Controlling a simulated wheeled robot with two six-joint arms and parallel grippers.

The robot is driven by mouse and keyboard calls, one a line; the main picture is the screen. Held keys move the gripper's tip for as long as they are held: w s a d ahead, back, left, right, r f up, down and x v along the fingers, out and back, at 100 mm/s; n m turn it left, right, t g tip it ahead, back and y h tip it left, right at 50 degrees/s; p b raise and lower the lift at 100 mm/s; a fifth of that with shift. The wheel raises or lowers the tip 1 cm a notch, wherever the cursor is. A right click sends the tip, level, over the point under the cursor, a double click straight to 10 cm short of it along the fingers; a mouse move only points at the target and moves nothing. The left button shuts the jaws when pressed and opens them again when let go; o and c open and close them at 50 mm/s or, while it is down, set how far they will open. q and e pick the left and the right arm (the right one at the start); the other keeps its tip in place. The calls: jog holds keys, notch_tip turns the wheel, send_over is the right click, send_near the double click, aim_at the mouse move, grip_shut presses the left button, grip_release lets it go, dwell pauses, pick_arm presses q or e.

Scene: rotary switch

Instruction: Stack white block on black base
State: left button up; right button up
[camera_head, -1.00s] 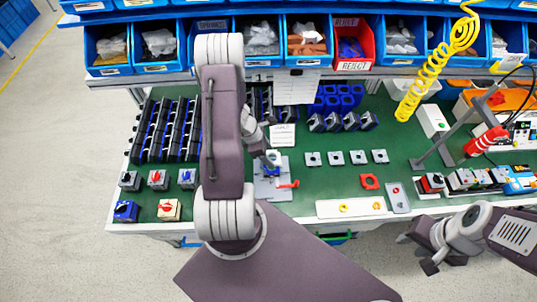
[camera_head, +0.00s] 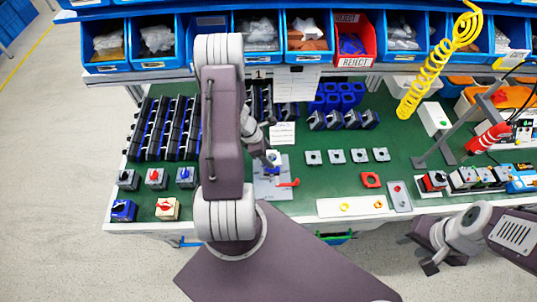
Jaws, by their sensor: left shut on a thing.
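My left gripper (camera_head: 271,160) is over the grey fixture plate (camera_head: 284,193) in the middle of the bench and is shut on a small white block (camera_head: 275,155). A blue part (camera_head: 272,170) sits just below the block on the fixture. I cannot tell whether block and part touch, and the arm hides some of this spot. No black base can be told clearly in the fixture at this size. My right gripper (camera_head: 418,254) is at the lower right, off the bench's front edge, empty with its fingers apart.
A red clamp handle (camera_head: 289,183) sticks out right of the fixture. Small grey square parts (camera_head: 337,156) stand in a row to the right. Switch boxes (camera_head: 157,178) stand at the left. A white tray (camera_head: 330,208) lies at the front edge. Blue bins (camera_head: 258,38) line the back.

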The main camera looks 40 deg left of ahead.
pick_arm(q)
jog(key=shift+f+b, duration=1)
jog(key=shift+f, duration=0.1)
jog(key=o, duration=1.4)
jog(key=p+v, duration=0.2)
jog(key=v, duration=0.7)
jog(key=shift+r, duration=0.1)
